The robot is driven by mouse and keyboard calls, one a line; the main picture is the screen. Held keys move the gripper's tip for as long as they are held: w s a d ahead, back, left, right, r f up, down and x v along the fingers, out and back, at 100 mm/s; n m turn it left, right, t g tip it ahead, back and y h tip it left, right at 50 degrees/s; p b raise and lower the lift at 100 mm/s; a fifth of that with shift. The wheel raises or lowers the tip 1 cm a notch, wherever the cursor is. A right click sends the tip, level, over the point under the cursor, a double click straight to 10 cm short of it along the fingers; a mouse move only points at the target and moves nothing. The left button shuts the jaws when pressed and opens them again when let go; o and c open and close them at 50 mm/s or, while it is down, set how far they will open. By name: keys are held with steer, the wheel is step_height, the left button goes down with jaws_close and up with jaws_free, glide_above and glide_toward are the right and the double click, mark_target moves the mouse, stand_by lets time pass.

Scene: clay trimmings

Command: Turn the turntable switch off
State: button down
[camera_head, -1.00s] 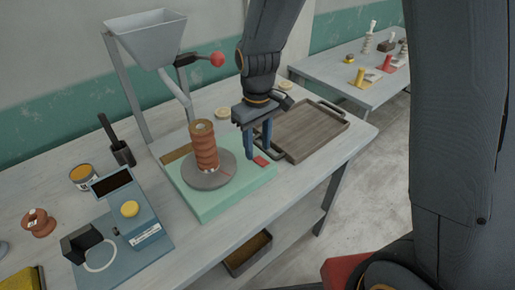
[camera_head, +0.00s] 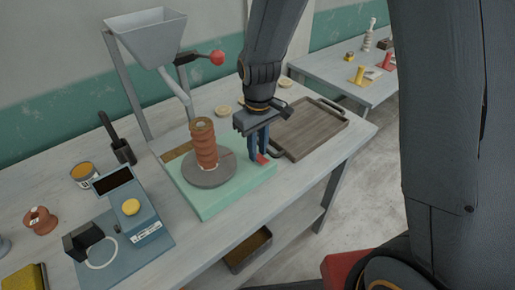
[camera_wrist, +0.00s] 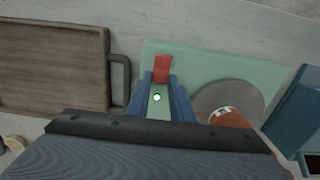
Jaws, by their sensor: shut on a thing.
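The turntable has a mint green base (camera_head: 222,202) and a round grey plate (camera_head: 210,175). A ringed reddish-brown clay piece (camera_head: 205,148) stands upright on the plate. The red switch (camera_head: 263,158) sits on the base's right end. It also shows in the wrist view (camera_wrist: 163,67), at my fingertips. My gripper (camera_head: 259,157) points down with its blue fingers shut on the red switch. The fingers partly cover the switch in the head view, and its exact setting cannot be told.
A wooden tray (camera_head: 332,141) with dark handles lies close to the right of my gripper. A grey hopper (camera_head: 147,38) and a red-knobbed lever (camera_head: 217,58) rise behind the turntable. A blue device with a yellow knob (camera_head: 131,208) stands to the left.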

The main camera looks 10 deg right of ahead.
steer(key=shift+s+d+t+y+b, duration=0.1)
steer(key=shift+t+y+b, duration=0.2)
steer(key=shift+t+b, duration=0.25)
steer(key=shift+t+y+b, duration=0.3)
steer(key=shift+t+b, duration=0.05)
steer(key=shift+b, duration=1.2)
steer(key=t+y+b, duration=0.1)
steer(key=b, duration=0.4)
steer(key=shift+s+d+r+b, duration=0.2)
steer(key=shift+b, duration=0.1)
steer(key=shift+s+r+t+b, duration=0.2)
steer(key=shift+t+b, duration=0.2)
steer(key=shift+b, duration=0.45)
steer(key=shift+f, duration=0.1)
steer(key=c, duration=1.6)
jaws_free()
steer(key=shift+o, duration=0.2)
steer(key=shift+d, duration=0.1)
